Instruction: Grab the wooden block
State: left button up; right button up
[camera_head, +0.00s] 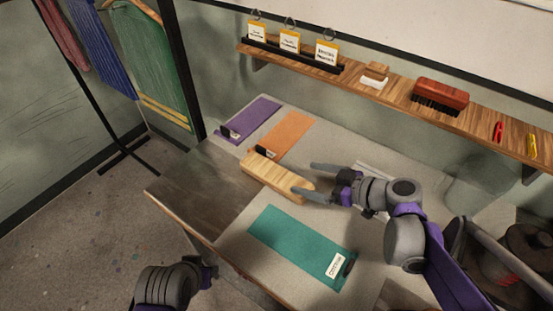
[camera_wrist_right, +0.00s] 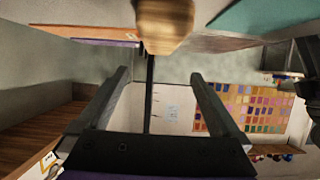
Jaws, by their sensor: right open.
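The wooden block (camera_head: 268,175) is a pale, long piece with rounded ends, lying on the table between the orange and teal cloths. My right gripper (camera_head: 303,178) is open at the block's right end, its fingers pointing left. One fingertip overlaps the block's end in the head view; I cannot tell whether they touch. In the right wrist view the block (camera_wrist_right: 165,25) shows at the top centre, just past the spread, empty fingers (camera_wrist_right: 160,75). My left gripper (camera_head: 207,270) is partly visible at the lower left, off the table's front edge; its jaw state is unclear.
A purple cloth (camera_head: 250,118), an orange cloth (camera_head: 288,135) and a labelled teal cloth (camera_head: 295,243) lie on the table (camera_head: 185,192). A wall shelf (camera_head: 395,88) behind holds a red-brown brush (camera_head: 440,95) and cards. The table's left part is clear.

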aim_at(276, 172)
jog(key=x, duration=0.4)
jog(key=shift+s+a, duration=0.1)
jog(key=shift+a, duration=0.2)
jog(key=x, duration=0.4)
jog(key=f+x, duration=0.1)
jog(key=x, duration=0.1)
jog(key=shift+d+b, duration=0.3)
jog(key=shift+r, duration=0.1)
grip_shut()
